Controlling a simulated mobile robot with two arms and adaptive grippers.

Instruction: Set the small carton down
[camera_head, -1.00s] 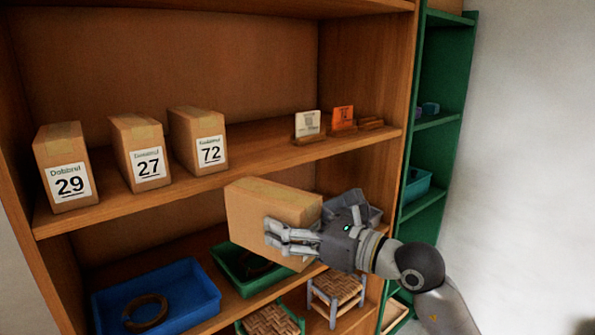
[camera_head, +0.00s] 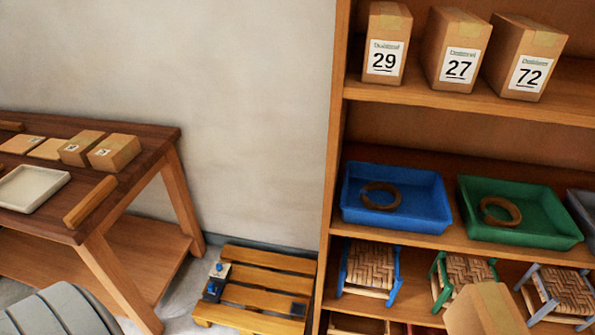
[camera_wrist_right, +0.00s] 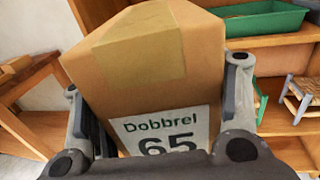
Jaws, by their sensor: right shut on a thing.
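A small brown carton (camera_wrist_right: 150,60) with a tape strip and a label reading "Dobbrel 65" fills the right wrist view. My right gripper (camera_wrist_right: 157,80) is shut on it, with one finger on each side. In the head view the carton (camera_head: 484,312) shows at the bottom edge, in front of the lower shelf, and the gripper is out of frame there. My left gripper is not in view.
A shelf unit (camera_head: 337,150) at right holds cartons 29 (camera_head: 386,45), 27 (camera_head: 459,55) and 72 (camera_head: 524,60) above blue (camera_head: 400,218) and green (camera_head: 520,236) trays. Stools stand below. A slatted pallet (camera_head: 260,290) lies between.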

